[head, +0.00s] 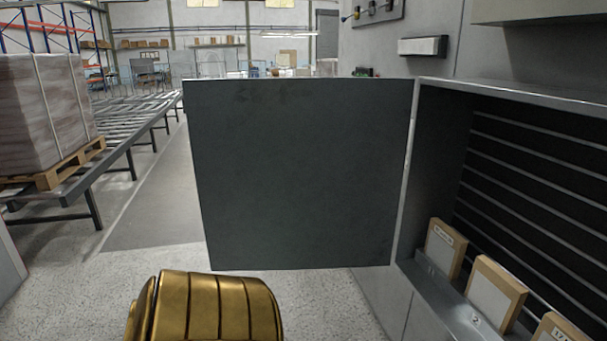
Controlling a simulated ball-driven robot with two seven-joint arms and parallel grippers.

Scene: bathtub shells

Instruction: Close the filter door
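The filter door (300,175) is a flat dark grey panel. It stands wide open, hinged at its right edge on the left side of a grey cabinet (510,90). The cabinet's inside shows, with dark slats on its back wall. Several cardboard-framed filters (493,294) stand in a row on its bottom ledge. A gold, ribbed part of my arm shows at the bottom left, below the door's lower edge and apart from it in the picture. Neither gripper is in view.
A roller conveyor (125,125) runs along the left and carries a wrapped load (45,112) on a wooden pallet (60,165). Bare floor (150,215) lies between the conveyor and the door. A wall with a small box (422,46) rises behind the cabinet.

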